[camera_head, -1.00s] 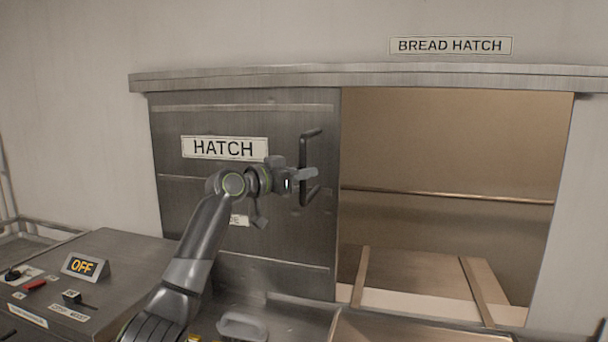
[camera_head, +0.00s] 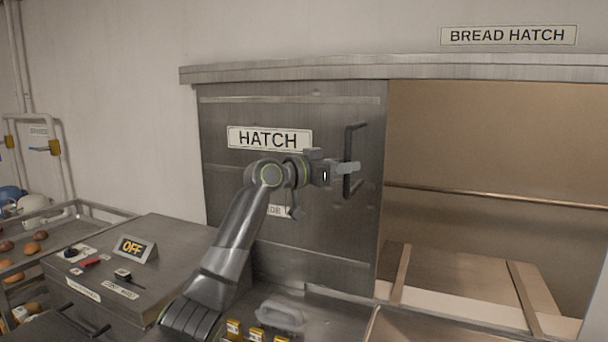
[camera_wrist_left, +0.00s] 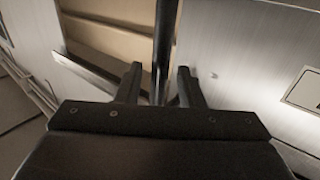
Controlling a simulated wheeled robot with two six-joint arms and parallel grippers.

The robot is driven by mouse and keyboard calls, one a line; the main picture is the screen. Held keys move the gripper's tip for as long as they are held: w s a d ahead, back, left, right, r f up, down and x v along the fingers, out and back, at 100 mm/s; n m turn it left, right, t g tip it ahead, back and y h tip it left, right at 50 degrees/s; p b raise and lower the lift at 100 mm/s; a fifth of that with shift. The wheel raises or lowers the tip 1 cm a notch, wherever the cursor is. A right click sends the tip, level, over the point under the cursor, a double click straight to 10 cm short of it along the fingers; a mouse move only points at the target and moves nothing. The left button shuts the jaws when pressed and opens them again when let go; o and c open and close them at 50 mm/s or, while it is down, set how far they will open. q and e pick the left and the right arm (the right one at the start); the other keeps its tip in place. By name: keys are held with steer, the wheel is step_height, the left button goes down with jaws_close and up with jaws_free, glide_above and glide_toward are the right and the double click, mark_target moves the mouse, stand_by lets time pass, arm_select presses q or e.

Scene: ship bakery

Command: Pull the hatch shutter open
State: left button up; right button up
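The hatch shutter (camera_head: 340,225) is a grey metal sliding panel with a HATCH sign. It covers the left of the hatch opening (camera_head: 480,140); the right of it stands open. A dark vertical bar handle (camera_head: 349,135) is fixed near the shutter's right edge. My left gripper (camera_head: 350,168) is at the handle's middle height. In the left wrist view the handle bar (camera_wrist_left: 164,45) passes between the two spread fingers of my left gripper (camera_wrist_left: 160,82). The bar appears nearer the right finger, with a gap at the left finger. My right gripper is not in view.
A metal rail (camera_head: 420,68) runs above the shutter. A grey handle-like object (camera_head: 280,316) lies below the shutter. Wooden boards (camera_head: 455,275) lie inside the opening.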

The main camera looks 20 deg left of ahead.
arm_select(q)
steer(key=b+v, duration=0.5)
steer(key=v, duration=1.1)
steer(key=shift+b, duration=0.3)
